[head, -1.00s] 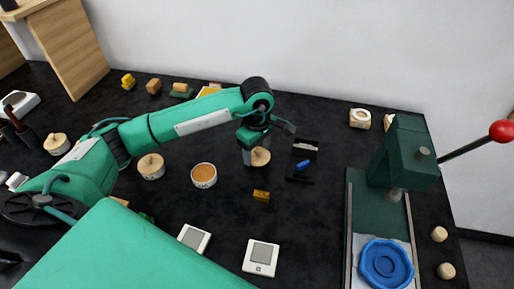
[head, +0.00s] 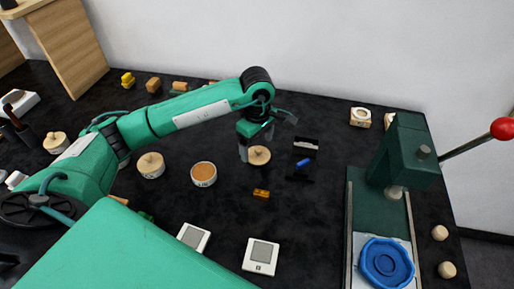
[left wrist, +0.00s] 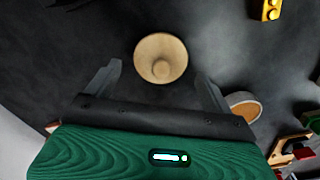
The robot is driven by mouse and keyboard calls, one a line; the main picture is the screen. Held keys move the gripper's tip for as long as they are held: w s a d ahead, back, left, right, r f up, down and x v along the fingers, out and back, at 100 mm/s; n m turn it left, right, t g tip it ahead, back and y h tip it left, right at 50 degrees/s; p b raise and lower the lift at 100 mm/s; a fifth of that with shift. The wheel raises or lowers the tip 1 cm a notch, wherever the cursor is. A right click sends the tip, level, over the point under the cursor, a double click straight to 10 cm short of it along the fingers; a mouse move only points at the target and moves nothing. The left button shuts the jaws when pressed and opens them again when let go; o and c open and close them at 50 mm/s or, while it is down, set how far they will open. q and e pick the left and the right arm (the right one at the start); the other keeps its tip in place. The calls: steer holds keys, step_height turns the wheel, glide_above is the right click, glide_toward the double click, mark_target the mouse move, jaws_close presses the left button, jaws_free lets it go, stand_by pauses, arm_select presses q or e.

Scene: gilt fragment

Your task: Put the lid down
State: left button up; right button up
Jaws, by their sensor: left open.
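A round pale wooden lid (head: 259,156) with a small knob lies on the dark tabletop, knob up. It also shows in the left wrist view (left wrist: 160,48), apart from both fingers. My left gripper (head: 256,146) is open and empty just above and behind the lid, with one finger to its left. An uncovered round white pot (head: 204,183) with an orange-brown top stands to the left of the lid. My right gripper is not in view.
A small yellow block (head: 261,195) lies in front of the lid, and a black holder with a blue item (head: 302,163) stands to its right. Two white devices (head: 261,256) lie nearer. A green press (head: 405,150) with a blue dish (head: 386,262) stands at right. A lidded pot (head: 151,166) stands left.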

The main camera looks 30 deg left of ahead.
mark_target(257, 148)
arm_select(q)
step_height(257, 148, up, 10)
steer(key=b, duration=0.1)
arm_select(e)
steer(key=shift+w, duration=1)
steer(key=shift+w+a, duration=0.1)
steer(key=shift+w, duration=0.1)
